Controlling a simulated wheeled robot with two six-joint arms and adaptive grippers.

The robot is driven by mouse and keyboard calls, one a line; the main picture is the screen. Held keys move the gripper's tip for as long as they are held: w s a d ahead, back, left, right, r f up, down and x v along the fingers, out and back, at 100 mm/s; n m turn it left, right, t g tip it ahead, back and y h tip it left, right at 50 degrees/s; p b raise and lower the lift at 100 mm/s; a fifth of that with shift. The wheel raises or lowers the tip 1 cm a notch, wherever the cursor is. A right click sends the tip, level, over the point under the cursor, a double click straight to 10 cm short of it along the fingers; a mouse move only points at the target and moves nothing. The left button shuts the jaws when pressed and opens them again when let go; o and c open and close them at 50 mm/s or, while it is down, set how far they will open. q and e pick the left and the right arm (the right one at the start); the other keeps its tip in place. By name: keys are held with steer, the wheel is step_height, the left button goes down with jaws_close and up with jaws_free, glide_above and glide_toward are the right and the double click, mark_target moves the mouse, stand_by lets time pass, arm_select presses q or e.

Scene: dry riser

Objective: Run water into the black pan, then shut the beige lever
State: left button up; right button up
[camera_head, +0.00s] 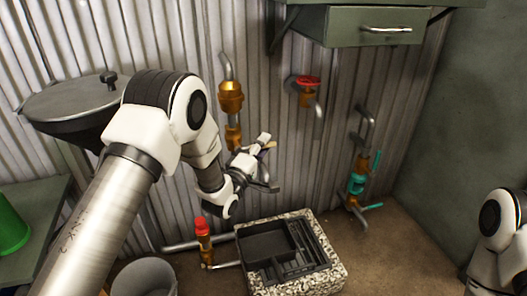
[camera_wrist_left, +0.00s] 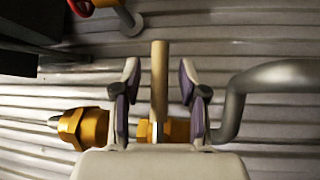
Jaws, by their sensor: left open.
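The black pan (camera_head: 262,246) sits in a speckled stone trough (camera_head: 338,268) on the floor by the wall. No water shows running into it. The beige lever (camera_wrist_left: 158,85) points up between the two fingers of my left gripper (camera_wrist_left: 159,78) in the left wrist view, with a gap on each side. It stands on a brass valve (camera_wrist_left: 90,127) on a pipe. In the head view my left gripper (camera_head: 268,164) is open at the wall, beside the brass pipe fittings (camera_head: 231,100); the lever is mostly hidden there. My right gripper is out of view.
A red-handled tap (camera_head: 308,81) and a teal-handled valve (camera_head: 357,182) are on the wall to the right. A red-topped valve (camera_head: 201,226) stands left of the trough. A green drawer (camera_head: 370,28) juts out above. A grey bucket (camera_head: 145,279) stands at front left.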

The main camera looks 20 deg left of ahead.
arm_select(q)
steer(key=shift+w, duration=0.2)
jaws_close()
steer(key=shift+r+n+t, duration=0.55)
steer(key=shift+n+t, duration=0.15)
steer(key=shift+n, duration=0.2)
steer(key=shift+s+a+r+n+t+y, duration=0.15)
steer(key=shift+r+n+t+y, duration=0.15)
steer(key=shift+r+n+t, duration=0.6)
steer(key=shift+f, duration=0.2)
jaws_free()
